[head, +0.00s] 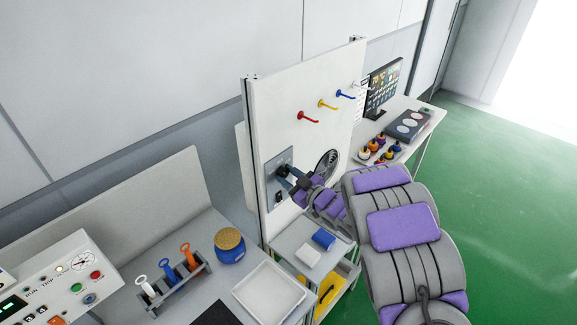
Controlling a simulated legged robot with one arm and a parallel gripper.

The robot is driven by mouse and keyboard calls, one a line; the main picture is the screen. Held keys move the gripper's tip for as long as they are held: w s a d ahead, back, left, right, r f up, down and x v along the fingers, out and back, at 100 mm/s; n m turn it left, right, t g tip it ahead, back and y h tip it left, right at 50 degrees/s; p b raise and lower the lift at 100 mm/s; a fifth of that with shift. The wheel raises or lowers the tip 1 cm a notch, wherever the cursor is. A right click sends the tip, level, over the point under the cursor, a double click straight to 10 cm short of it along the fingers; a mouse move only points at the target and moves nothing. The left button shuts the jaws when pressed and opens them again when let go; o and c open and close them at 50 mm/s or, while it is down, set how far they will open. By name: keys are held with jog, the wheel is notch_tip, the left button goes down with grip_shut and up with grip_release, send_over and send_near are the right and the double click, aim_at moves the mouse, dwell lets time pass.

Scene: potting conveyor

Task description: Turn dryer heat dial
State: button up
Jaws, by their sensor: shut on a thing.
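A grey plate (270,182) is mounted on the white upright board (265,115). A small dark knob (282,170), likely the heat dial, stands out from the plate, mostly covered by my gripper. My gripper (288,175) reaches in from the right and is shut on this knob. I cannot read any label or the knob's angle. A smaller dark part (279,196) is on the plate below the gripper.
A round dark grille or wheel (327,164) sits just right of my gripper. Coloured hooks (308,117) are above. A cart (290,240) with blue and white blocks is below. A control box (55,285), tool rack (180,280), blue jar (230,248) and white tray (290,289) are left.

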jog(key=m+p, duration=0.1)
jog(key=p, duration=0.1)
jog(key=m+p, duration=0.1)
jog(key=p, duration=0.1)
jog(key=shift+r+m, duration=0.3)
jog(key=shift+r, duration=0.05)
jog(key=m+p, duration=0.3)
jog(key=p, duration=0.1)
jog(key=shift+w+f+g, duration=0.1)
jog(key=shift+f+g, duration=0.05)
jog(key=shift+g, duration=0.15)
jog(key=shift+m+p, duration=0.35)
jog(key=shift+m, duration=0.05)
jog(key=o, duration=1)
jog(key=shift+f, duration=0.1)
jog(key=shift+o, duration=0.2)
jog(key=b+v, duration=0.2)
jog(key=v, duration=1.5)
jog(key=shift+d, duration=0.25)
